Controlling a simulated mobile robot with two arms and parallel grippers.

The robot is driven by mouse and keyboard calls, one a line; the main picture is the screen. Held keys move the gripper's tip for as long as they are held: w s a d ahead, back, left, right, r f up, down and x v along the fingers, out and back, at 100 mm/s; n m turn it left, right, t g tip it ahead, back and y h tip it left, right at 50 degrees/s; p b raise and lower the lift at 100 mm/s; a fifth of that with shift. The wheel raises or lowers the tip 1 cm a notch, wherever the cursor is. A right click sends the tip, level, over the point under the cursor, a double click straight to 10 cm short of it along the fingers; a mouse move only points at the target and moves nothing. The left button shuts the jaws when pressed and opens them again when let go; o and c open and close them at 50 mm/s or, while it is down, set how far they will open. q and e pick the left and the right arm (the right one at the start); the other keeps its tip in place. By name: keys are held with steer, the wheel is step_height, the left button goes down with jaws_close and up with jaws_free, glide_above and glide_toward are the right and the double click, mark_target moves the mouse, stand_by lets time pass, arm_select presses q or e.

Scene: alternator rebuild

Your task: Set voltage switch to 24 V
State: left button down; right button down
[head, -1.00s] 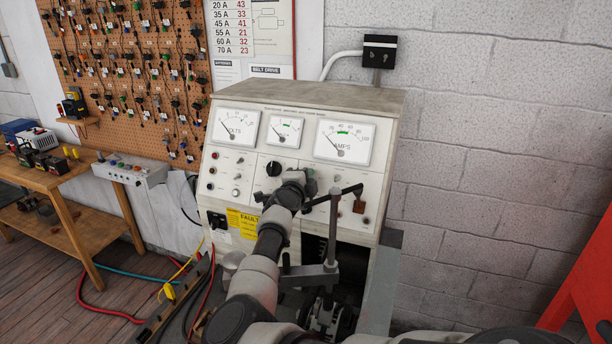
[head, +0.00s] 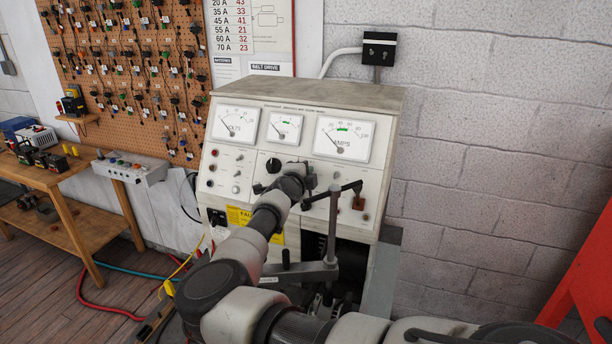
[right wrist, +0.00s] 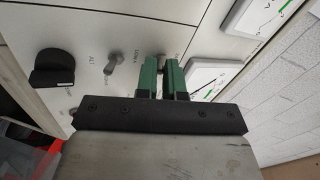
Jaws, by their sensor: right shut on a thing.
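The test bench (head: 353,100) has a pale front panel with three meters, a round black knob (head: 273,165) and several small switches. My right gripper (right wrist: 170,68) has green fingers close together at the panel in the right wrist view. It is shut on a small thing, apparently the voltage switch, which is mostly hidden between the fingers. I cannot read its setting. A grey toggle (right wrist: 114,62) and a black knob with a flat grip stand to the left of the fingers, clear of them. In the head view my right wrist hides the fingertips. My left gripper is not in view.
A dark lever (head: 336,193) and a grey upright post with an arm (head: 333,235) stand just right of my wrist. A wooden bench (head: 55,178) and a grey control box (head: 132,167) are at left. A red frame (head: 585,265) is at right.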

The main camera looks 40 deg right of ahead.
steer(key=y, duration=0.1)
steer(key=r+g+y, duration=0.1)
steer(key=y, duration=0.1)
steer(key=g+y, duration=0.1)
steer(key=shift+w+d+r, duration=0.2)
steer(key=shift+d+r, duration=0.1)
steer(key=shift+r, duration=0.05)
steer(key=shift+w+d+r+g+y+b, duration=0.1)
steer(key=shift+d+r+g+y+b, duration=0.3)
steer(key=shift+y, duration=0.6)
steer(key=shift+w+f+g+y+b, duration=0.1)
steer(key=shift+g+y, duration=0.5)
steer(key=shift+y, duration=0.4)
steer(key=c, duration=1.6)
jaws_free()
steer(key=shift+o, duration=0.4)
